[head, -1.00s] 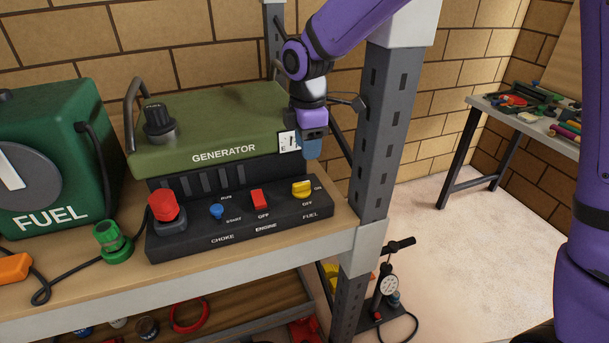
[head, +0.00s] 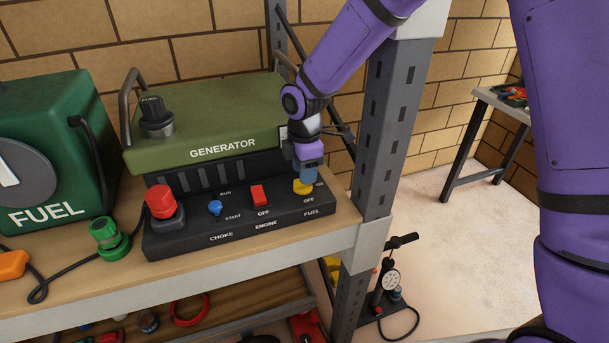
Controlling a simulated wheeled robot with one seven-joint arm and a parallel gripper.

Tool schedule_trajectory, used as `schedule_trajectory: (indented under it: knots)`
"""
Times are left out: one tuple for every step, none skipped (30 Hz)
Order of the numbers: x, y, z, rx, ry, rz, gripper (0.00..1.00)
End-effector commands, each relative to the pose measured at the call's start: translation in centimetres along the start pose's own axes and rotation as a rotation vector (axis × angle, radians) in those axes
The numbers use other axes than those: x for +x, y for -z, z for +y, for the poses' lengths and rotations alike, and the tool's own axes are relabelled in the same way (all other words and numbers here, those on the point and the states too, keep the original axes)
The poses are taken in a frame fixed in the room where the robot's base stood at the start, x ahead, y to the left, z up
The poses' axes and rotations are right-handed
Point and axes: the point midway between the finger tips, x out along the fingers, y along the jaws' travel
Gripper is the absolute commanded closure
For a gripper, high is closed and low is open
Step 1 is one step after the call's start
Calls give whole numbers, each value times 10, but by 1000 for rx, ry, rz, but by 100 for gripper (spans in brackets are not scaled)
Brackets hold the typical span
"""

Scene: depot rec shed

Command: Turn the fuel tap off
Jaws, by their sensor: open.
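The yellow fuel tap (head: 301,189) sits at the right end of the black control panel (head: 190,245), above the words OFF and FUEL. The ON mark to its right is partly covered. My gripper (head: 308,176) is open and points down right at the tap, covering part of it. I cannot tell whether its fingers touch the tap or stand around it. The tap's exact angle is hard to see behind the fingers.
The green generator (head: 205,125) stands behind. A grey shelf post (head: 382,130) rises close to the right of my gripper.

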Motion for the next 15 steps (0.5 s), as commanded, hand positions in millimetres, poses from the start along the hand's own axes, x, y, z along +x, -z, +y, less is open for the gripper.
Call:
schedule_trajectory:
  knots:
    - [6, 1, 0, -1, 0, 0, 58]
    - [9, 1, 0, -1, 0, 0, 58]
    - [12, 0, 0, -1, 1, 0, 58]
    - [14, 0, 0, 0, 1, 0, 58]
    - [16, 0, 0, 0, 0, 0, 58]
    - [18, 0, 0, 0, 0, 0, 58]
    - [18, 0, 0, 1, -1, 0, 58]
    - [19, 0, 0, 1, -1, 0, 58]
    - [19, 0, 0, 1, -1, 0, 58]
    - [20, 0, 0, 1, -1, 0, 58]
    - [20, 0, 0, 1, -1, 0, 58]
    - [20, 0, 0, 1, -2, 0, 58]
    - [20, 0, 0, 1, -2, 0, 58]
    - [20, 0, 0, 1, -1, 0, 58]
    - [19, 0, 0, 1, -1, 0, 58]
